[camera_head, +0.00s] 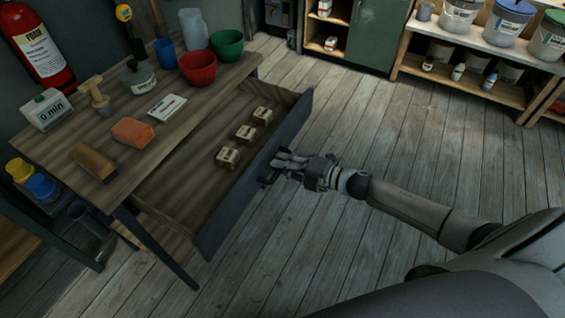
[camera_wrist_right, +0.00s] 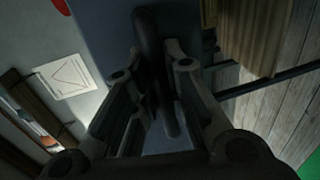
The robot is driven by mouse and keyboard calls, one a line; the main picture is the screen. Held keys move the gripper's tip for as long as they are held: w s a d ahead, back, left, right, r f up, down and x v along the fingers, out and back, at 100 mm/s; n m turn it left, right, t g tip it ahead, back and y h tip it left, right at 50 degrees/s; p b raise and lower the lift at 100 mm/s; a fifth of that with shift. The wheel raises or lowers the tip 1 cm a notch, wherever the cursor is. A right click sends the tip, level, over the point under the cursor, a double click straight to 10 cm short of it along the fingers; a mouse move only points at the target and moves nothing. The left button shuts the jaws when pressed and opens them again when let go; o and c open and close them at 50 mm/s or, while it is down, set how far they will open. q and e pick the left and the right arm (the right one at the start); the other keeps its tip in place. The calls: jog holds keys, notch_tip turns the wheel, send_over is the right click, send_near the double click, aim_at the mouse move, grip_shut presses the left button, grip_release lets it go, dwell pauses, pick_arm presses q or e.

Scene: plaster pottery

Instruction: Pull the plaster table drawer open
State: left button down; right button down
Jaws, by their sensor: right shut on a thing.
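The plaster table (camera_head: 85,141) stands at the left in the head view. Its drawer (camera_head: 185,205) is pulled well out, with the dark front panel (camera_head: 228,205) away from the table. Several small light blocks (camera_head: 245,132) lie inside it. My right gripper (camera_head: 279,167) is at the middle of the drawer front, shut on the dark drawer handle (camera_head: 267,178). In the right wrist view the handle (camera_wrist_right: 150,50) runs between the two fingers (camera_wrist_right: 158,100), which partly hide it. My left gripper is not in view.
A shelf with buckets (camera_head: 486,60) stands at the back right.

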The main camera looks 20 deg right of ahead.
jog(key=c, duration=1.5)
grip_release()
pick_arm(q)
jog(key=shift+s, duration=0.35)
pick_arm(e)
jog(key=shift+o, duration=0.2)
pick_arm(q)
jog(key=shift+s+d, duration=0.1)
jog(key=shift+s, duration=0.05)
pick_arm(e)
jog(key=shift+d, duration=0.1)
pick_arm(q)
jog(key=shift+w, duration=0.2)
pick_arm(e)
jog(key=v, duration=1.2)
jog(key=shift+f, duration=0.1)
